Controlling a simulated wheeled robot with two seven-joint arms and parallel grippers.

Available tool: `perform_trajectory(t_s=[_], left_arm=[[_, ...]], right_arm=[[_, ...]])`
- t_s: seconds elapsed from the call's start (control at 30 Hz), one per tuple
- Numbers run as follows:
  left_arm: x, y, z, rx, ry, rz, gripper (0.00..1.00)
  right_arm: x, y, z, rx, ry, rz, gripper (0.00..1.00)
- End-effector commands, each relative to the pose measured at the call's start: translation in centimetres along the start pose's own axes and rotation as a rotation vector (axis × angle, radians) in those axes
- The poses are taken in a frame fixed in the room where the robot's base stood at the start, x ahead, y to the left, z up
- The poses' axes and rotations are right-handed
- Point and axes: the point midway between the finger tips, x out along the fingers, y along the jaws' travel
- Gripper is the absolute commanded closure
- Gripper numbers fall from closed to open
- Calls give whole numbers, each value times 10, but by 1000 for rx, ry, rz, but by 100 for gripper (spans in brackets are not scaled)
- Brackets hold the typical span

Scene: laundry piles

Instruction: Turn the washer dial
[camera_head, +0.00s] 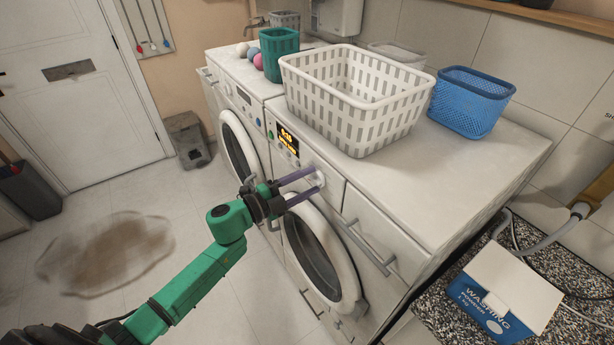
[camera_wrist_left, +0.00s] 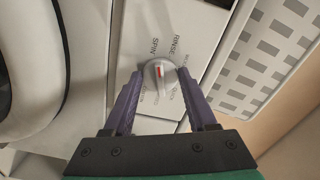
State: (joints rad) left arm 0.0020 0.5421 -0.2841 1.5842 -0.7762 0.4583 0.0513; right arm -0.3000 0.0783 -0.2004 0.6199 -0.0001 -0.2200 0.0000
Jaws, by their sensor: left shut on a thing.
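The washer dial (camera_wrist_left: 158,76) is a round pale grey knob with a red mark, set in a white panel with printed words such as SPIN and RINSE. In the head view the dial (camera_head: 320,180) sits on the front panel of the nearer washer (camera_head: 352,205), right of its lit display (camera_head: 288,139), and is partly covered by my fingers. My left gripper (camera_head: 317,180) reaches in from the left with its purple fingers on both sides of the dial. In the left wrist view the left gripper (camera_wrist_left: 160,82) is shut on the dial. My right gripper is not in view.
A white slotted basket (camera_head: 350,115) stands on the washer top above the dial. A blue basket (camera_head: 470,98) and a green basket (camera_head: 278,52) are also on top. A washing powder box (camera_head: 500,295) stands at lower right. The floor at left has a brown stain (camera_head: 105,252).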

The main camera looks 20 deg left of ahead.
Motion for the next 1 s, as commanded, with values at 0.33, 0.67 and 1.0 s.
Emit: perform_trajectory(t_s=[0.33, 0.67, 1.0], left_arm=[[0, 0, 0, -158, -1, 0, 98], [0, 1, 0, -190, -1, 0, 98], [0, 1, 0, -189, 0, 0, 13]], right_arm=[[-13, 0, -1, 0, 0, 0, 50], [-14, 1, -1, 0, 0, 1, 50], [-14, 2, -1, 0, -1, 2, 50]])
